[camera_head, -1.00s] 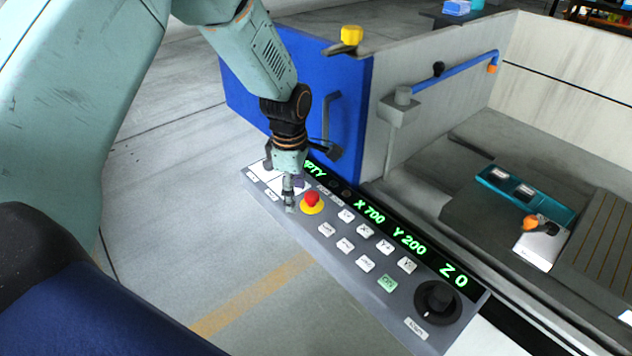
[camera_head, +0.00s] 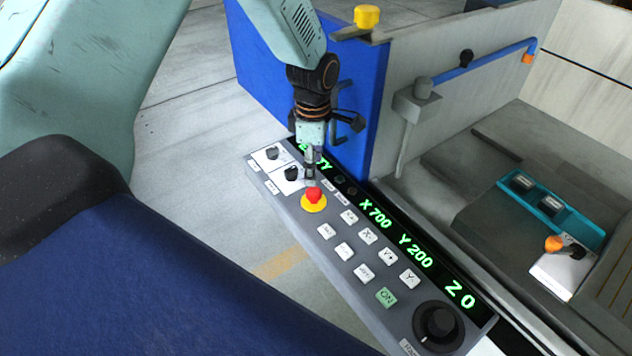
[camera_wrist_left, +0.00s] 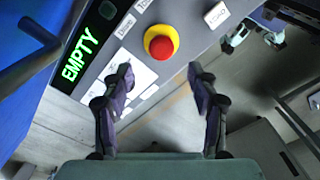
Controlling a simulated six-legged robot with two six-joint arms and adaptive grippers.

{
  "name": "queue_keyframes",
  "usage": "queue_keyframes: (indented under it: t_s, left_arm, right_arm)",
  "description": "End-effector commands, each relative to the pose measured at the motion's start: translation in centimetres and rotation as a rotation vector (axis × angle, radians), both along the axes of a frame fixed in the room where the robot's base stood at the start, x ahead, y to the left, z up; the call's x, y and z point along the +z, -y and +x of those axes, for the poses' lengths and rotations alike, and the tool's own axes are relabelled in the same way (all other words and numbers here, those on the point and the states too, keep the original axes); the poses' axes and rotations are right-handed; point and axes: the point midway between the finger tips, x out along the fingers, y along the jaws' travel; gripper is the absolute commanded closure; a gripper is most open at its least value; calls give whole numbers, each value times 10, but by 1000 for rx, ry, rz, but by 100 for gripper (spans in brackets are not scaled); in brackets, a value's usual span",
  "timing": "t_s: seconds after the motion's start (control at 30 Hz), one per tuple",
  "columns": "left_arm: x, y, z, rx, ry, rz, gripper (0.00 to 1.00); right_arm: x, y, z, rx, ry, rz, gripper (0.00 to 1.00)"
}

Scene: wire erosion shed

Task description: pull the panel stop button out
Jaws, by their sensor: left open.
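The panel stop button (camera_head: 314,195) is a red mushroom head on a yellow ring, on the grey control panel (camera_head: 330,229). My left gripper (camera_head: 311,176) is just behind the button in the head view, pointing down, and its tip comes very close to the red head. In the left wrist view the button (camera_wrist_left: 161,43) lies ahead of the fingers, between their lines and nearer the left one. The left gripper (camera_wrist_left: 158,82) is open there with nothing between its fingers. Whether a finger touches the button cannot be told. My right gripper is not in view.
The panel has white keys, a green ON key (camera_head: 386,297), a black dial (camera_head: 437,325), two black knobs and a green-lit display (camera_head: 410,250). A blue cabinet wall (camera_head: 300,75) with a handle stands close behind the gripper. Open floor lies left of the panel.

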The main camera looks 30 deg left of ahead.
Motion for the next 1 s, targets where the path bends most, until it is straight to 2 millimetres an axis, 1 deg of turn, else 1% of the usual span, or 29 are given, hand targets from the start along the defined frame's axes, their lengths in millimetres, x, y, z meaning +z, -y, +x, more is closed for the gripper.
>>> queue_keyframes:
  t_s: [0.03,0.2,0.4,0.57,0.8,0.87,1.0]
  left_arm:
    - [-9,0,-2,0,-5,0,41]
    - [-37,-1,-4,-1,-4,1,41]
    - [-62,-1,-3,-1,-2,0,41]
    - [-70,-1,-1,-1,-1,1,41]
    - [-70,-1,1,-1,0,0,41]
    - [-70,-1,2,-1,0,0,44]
    - [-70,-1,2,-1,0,0,56]
  right_arm:
    - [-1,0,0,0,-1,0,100]
    - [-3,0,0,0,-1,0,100]
    - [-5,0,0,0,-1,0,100]
    - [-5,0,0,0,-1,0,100]
    - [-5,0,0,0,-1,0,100]
    - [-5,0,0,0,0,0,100]
    - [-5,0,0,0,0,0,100]
